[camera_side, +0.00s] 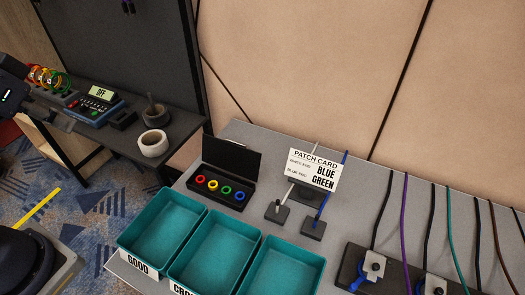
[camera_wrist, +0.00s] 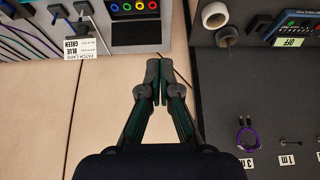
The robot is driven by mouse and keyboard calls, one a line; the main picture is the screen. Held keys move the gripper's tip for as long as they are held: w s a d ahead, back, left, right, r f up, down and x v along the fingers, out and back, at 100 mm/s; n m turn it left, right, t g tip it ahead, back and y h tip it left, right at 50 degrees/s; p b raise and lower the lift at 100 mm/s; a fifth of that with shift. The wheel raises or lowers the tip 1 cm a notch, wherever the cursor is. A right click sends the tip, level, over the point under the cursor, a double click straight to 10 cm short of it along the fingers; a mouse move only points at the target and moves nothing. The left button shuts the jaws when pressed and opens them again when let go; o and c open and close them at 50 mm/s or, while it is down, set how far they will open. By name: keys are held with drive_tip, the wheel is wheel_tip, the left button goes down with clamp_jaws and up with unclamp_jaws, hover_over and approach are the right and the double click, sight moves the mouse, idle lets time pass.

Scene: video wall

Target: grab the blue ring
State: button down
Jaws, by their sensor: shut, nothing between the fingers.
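The blue ring (camera_side: 240,196) sits at the right end of a row of coloured rings in an open black case (camera_side: 232,160) on the grey table. Red, yellow and green rings are to its left. In the wrist view the blue ring (camera_wrist: 115,6) shows at the top edge, left of the other rings. My gripper (camera_wrist: 159,72) is shut and empty in the wrist view. Its fingertips point up the picture, below and to the right of the blue ring and apart from it.
Teal bins (camera_side: 160,225) stand in front of the case. A patch card (camera_side: 313,170) and small cable stands (camera_side: 277,211) are to its right. A dark side bench (camera_side: 175,125) holds a white roll (camera_side: 153,144) and a meter (camera_side: 97,106). Cables hang at right.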

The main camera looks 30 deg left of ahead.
drive_tip(key=c, duration=1.9)
unclamp_jaws()
drive_tip(key=o, duration=0.7)
drive_tip(key=shift+o, duration=0.2)
